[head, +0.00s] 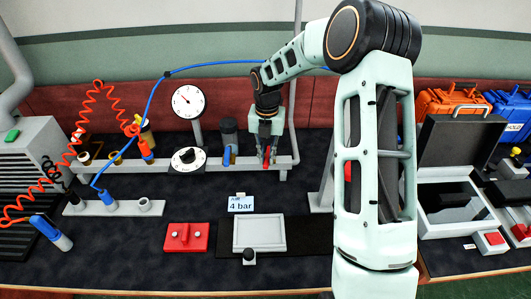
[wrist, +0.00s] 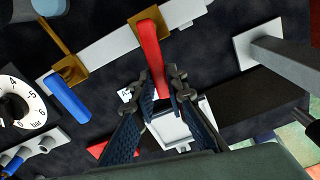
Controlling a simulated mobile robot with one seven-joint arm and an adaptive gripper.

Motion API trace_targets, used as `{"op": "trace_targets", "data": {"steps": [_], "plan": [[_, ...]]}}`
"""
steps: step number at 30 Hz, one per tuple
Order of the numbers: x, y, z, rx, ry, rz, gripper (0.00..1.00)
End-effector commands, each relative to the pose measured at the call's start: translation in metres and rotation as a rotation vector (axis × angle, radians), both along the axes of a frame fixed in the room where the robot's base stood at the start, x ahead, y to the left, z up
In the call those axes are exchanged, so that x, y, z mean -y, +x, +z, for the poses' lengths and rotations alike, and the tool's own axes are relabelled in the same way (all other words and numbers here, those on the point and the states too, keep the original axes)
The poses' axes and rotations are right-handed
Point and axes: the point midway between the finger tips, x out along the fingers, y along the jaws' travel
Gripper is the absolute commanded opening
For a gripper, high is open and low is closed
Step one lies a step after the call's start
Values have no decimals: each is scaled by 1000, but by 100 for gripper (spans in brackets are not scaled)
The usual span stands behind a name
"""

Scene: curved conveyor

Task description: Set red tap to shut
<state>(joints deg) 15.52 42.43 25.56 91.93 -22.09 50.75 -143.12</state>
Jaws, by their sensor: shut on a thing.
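The red tap (wrist: 149,45) has a long red lever on a brass body, mounted on a pale grey rail. In the wrist view its lever runs from the brass body down between the fingers of my gripper (wrist: 163,88), crosswise to the rail. My gripper is shut on the lever near its free end. In the head view my gripper (head: 267,150) is low over the right part of the rail, and a bit of the red lever (head: 266,163) shows below it. The fingers and wrist hide most of the tap there.
A blue-levered tap (wrist: 68,98) sits left of the red one on the same rail, near a dial (head: 188,159). A gauge (head: 188,101) stands behind. A grey post (wrist: 285,58) rises to the right. A grey tray (head: 259,233) and red block (head: 186,237) lie in front.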

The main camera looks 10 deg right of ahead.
Motion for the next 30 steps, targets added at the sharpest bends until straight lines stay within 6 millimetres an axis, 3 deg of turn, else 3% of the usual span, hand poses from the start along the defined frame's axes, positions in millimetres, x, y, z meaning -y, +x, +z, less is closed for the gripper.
{"op": "trace_targets", "data": {"steps": [12,28,29,30], "plan": [[6,0,2,3,1,183,0],[7,0,1,5,-1,210,0],[7,0,1,5,-1,210,14],[7,0,1,4,-2,209,18]]}}
